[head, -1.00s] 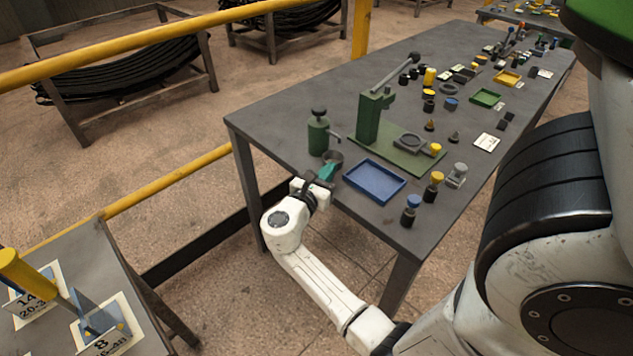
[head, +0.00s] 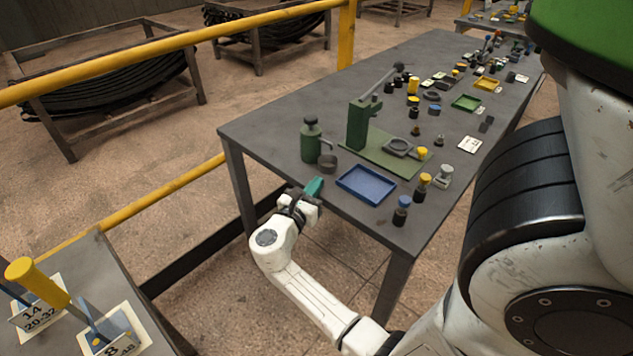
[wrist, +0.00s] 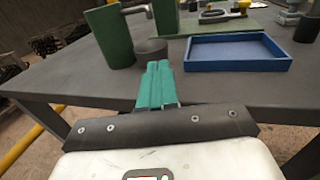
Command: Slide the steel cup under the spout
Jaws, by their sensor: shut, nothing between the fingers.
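The steel cup (head: 328,162) is a small dark grey cup standing upright on the table, just right of the green dispenser bottle (head: 311,142). The bottle's spout (head: 326,144) sticks out to the right, above the cup in the head view. In the wrist view the cup (wrist: 151,50) stands just beyond my fingertips, beside the green bottle (wrist: 108,38). My gripper (head: 315,186) has teal fingers, shut and empty, at the table's near edge. In the wrist view the closed fingers (wrist: 157,82) point at the cup, with a small gap that I cannot measure.
A blue tray (head: 366,197) lies right of my gripper. A green press (head: 358,125) on a green base plate stands behind it. Small capped bottles (head: 401,211) stand near the right table edge. The table's left end (head: 262,132) is bare.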

